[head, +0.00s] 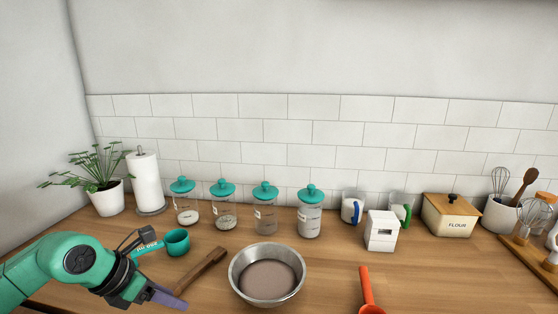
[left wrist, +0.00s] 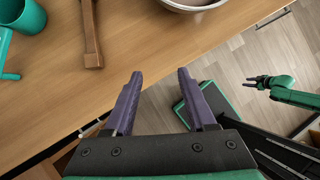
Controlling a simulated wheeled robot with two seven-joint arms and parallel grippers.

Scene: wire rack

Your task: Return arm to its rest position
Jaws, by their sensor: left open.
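My left gripper (head: 168,298) is at the lower left of the head view, at the front of the wooden counter. It is open and empty; in the left wrist view its two purple fingers (left wrist: 157,82) stand apart with nothing between them. They show beyond the counter's front edge, over the floor and my base. My right gripper (left wrist: 258,82) shows small at the right of the left wrist view, over the floor and away from the counter. Its jaws are too small to judge. The right arm is not in the head view.
Near the left gripper are a wooden utensil (head: 203,270), a teal measuring cup (head: 177,243) and a metal bowl (head: 240,279). An orange-handled tool (head: 368,290) lies right of the bowl. Several lidded jars, a white box (head: 382,232) and a flour bin (head: 450,217) stand behind.

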